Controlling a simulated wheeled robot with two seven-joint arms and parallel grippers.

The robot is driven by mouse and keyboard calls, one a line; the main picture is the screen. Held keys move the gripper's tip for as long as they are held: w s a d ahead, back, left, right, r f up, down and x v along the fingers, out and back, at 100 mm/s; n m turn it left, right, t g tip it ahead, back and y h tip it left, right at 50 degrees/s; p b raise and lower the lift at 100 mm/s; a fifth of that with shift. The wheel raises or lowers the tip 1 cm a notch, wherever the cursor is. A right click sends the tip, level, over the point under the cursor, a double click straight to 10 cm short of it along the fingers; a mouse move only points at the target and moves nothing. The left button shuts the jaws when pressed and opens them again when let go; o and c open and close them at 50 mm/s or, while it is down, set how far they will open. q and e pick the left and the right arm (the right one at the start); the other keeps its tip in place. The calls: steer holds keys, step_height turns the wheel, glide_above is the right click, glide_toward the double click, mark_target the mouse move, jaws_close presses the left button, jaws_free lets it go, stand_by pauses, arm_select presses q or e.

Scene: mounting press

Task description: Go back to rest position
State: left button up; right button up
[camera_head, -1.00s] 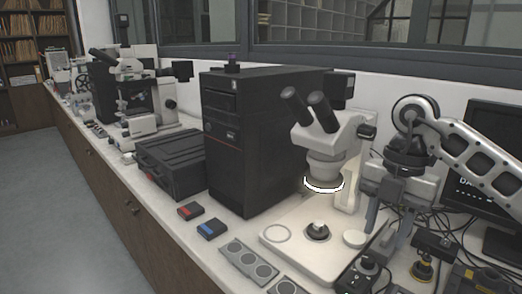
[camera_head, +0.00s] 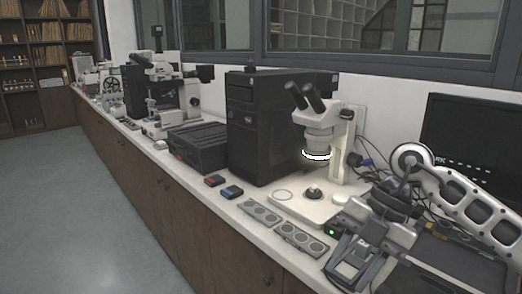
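My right arm comes in from the right edge. Its gripper (camera_head: 352,268) hangs over the front of the bench at the lower right, angled down and toward the left. Its two fingers are apart and nothing shows between them. The gripper is in front of and to the right of the stereo microscope (camera_head: 322,135) and its white base, apart from the microscope head. My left gripper is not in view.
A black tower case (camera_head: 262,125) stands left of the microscope, with a black toolbox (camera_head: 197,147) beside it. Red (camera_head: 215,180) and blue (camera_head: 232,191) small blocks and a grey slotted holder (camera_head: 260,211) lie near the front edge. A monitor (camera_head: 475,145) stands at right. The floor (camera_head: 75,210) is clear.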

steer(key=s+a+r+y, duration=0.1)
steer(key=s+a+y, duration=0.2)
steer(key=a+y, duration=0.45)
steer(key=s+a+y, duration=0.3)
steer(key=a+y, duration=0.3)
steer(key=a, duration=0.2)
steer(key=w+d+f+m+t+h, duration=0.1)
steer(key=d+f+m+t+h, duration=0.5)
steer(key=m+t, duration=0.5)
steer(key=w+d+f+m+t+h, duration=0.2)
steer(key=d+f+m+t+h, duration=0.35)
steer(key=f+m+t, duration=0.5)
steer(key=s+d+f+m+g+h, duration=0.2)
steer(key=s+f+g, duration=0.2)
steer(key=s+f, duration=0.2)
steer(key=s+d+f+m+g+h, duration=0.2)
steer(key=s+f+m+g, duration=0.1)
steer(key=s+f+g, duration=0.2)
steer(key=shift+s+f, duration=0.65)
steer(key=shift+s, duration=0.1)
